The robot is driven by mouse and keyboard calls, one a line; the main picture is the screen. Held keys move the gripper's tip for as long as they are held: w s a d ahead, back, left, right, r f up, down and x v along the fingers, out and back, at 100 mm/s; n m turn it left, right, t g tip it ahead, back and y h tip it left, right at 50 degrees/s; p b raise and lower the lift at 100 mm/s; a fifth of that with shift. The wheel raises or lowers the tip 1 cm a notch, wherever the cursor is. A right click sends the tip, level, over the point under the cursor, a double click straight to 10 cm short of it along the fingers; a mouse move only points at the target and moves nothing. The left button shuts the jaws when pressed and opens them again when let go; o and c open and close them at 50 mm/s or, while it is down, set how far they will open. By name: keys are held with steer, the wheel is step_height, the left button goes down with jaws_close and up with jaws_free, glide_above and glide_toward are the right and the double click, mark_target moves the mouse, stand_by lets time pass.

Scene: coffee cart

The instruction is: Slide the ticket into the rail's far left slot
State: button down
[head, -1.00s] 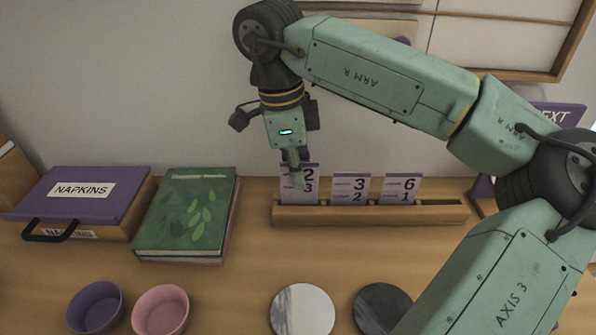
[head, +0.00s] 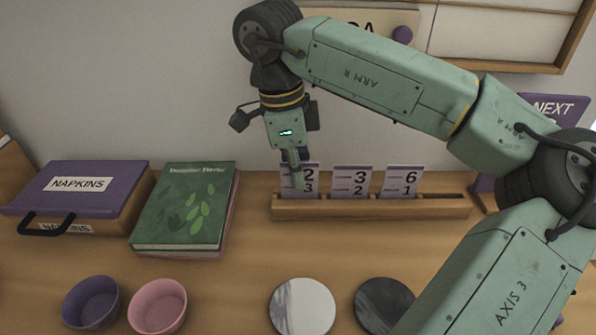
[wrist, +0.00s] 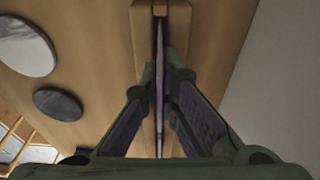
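The pale purple and white ticket (head: 312,181) marked 2 over 3 stands upright at the far left end of the wooden rail (head: 345,210). Its lower edge is hidden behind the rail's front lip, so I cannot see how deep it sits. My gripper (head: 297,180) comes down from above over the ticket's left part, its fingers low near the rail. In the wrist view, the fingers (wrist: 159,78) close in on both sides of a thin upright edge, the ticket, and look shut on it. The rail (wrist: 144,28) runs below them.
Two more tickets, 3 over 2 (head: 352,180) and 6 over 1 (head: 400,181), stand to the right; the rail's right end is empty. A green book (head: 185,205) and napkin box (head: 75,190) lie left. A white disc (head: 302,306) and dark disc (head: 378,303) lie in front.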

steer(key=c, duration=1.7)
jaws_free()
steer(key=r, duration=0.4)
steer(key=a+r, duration=0.1)
steer(key=r, duration=0.7)
steer(key=shift+a, duration=0.4)
steer(key=shift+f, duration=0.1)
